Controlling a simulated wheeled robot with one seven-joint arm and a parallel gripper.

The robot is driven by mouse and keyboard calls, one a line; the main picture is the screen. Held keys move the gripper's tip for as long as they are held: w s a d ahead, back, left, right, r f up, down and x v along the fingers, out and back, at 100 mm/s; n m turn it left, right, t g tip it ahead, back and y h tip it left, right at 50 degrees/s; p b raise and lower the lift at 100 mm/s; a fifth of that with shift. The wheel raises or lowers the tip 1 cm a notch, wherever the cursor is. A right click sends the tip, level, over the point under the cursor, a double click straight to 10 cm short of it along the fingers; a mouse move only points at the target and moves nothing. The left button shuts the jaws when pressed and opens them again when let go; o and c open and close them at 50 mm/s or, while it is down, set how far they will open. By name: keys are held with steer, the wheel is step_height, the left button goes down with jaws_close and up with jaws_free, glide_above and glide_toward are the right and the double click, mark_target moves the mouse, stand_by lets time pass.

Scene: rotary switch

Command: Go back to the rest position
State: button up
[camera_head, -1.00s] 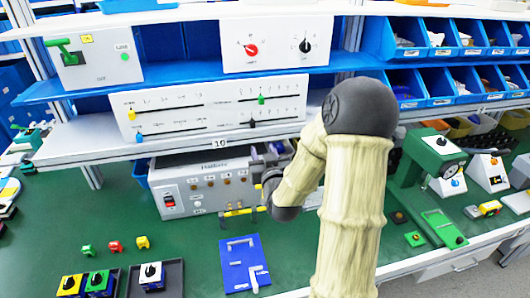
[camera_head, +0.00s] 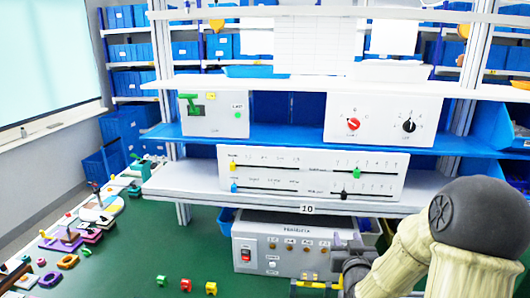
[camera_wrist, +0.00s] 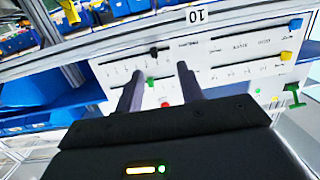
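The panel with the red rotary knob (camera_head: 353,124) and the black rotary knob (camera_head: 409,126) stands on the blue upper shelf in the head view. My arm rises at the lower right, and my gripper (camera_head: 322,284) is low in front of the grey control box, partly cut off by the frame edge. In the wrist view my gripper (camera_wrist: 158,85) shows two dark fingers set apart with nothing between them. Beyond them is the white slider panel (camera_wrist: 215,62), which also shows in the head view (camera_head: 300,180).
The grey control box (camera_head: 290,250) sits under the shelf marked 10. A white box with a green lever (camera_head: 213,114) is at the upper left. Small coloured blocks (camera_head: 186,285) lie on the green table (camera_head: 140,240). The table's left middle is mostly clear.

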steer(key=s+a+f+n+g+y, duration=0.2)
steer(key=s+a+f+g, duration=0.5)
steer(key=s+g, duration=0.1)
steer(key=s+a+g, duration=0.3)
steer(key=s+g, duration=0.3)
steer(key=s, duration=0.7)
steer(key=shift+a+f+y, duration=0.15)
steer(key=shift+f+y, duration=0.15)
steer(key=shift+f, duration=0.05)
stand_by(0.7)
